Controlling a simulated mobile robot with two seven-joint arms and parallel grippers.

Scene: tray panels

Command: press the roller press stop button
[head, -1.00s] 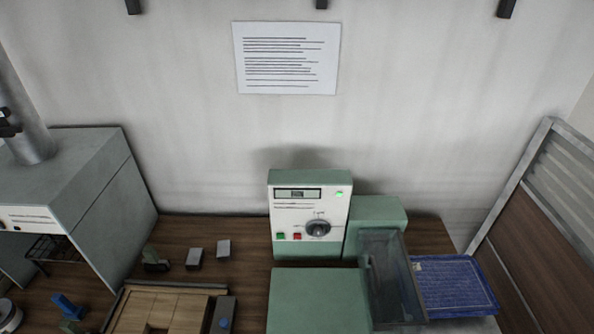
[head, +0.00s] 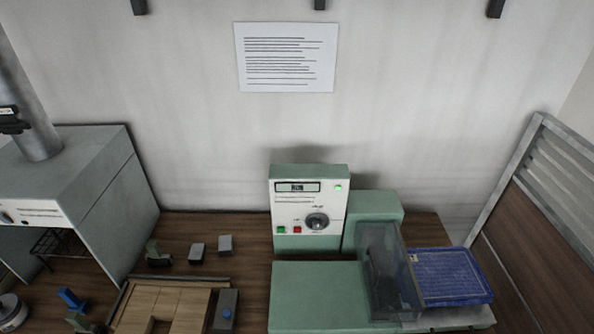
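The roller press (head: 318,295) is a green machine at the front middle of the bench. Its upright control panel (head: 293,213) has a white face with a small display, a lit green lamp (head: 338,187) and a dark round knob (head: 317,221). A red button (head: 297,229) sits low on the panel, left of the knob. A green button (head: 281,230) is just left of the red one. No lettering is readable on either button. Neither of my grippers shows in the head view.
A clear guard (head: 388,270) covers the press's right side, beside a blue panel (head: 447,276). A wooden tray (head: 166,305) and small blocks (head: 196,253) lie to the left. A grey cabinet (head: 80,190) stands far left, a framed partition (head: 540,220) far right.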

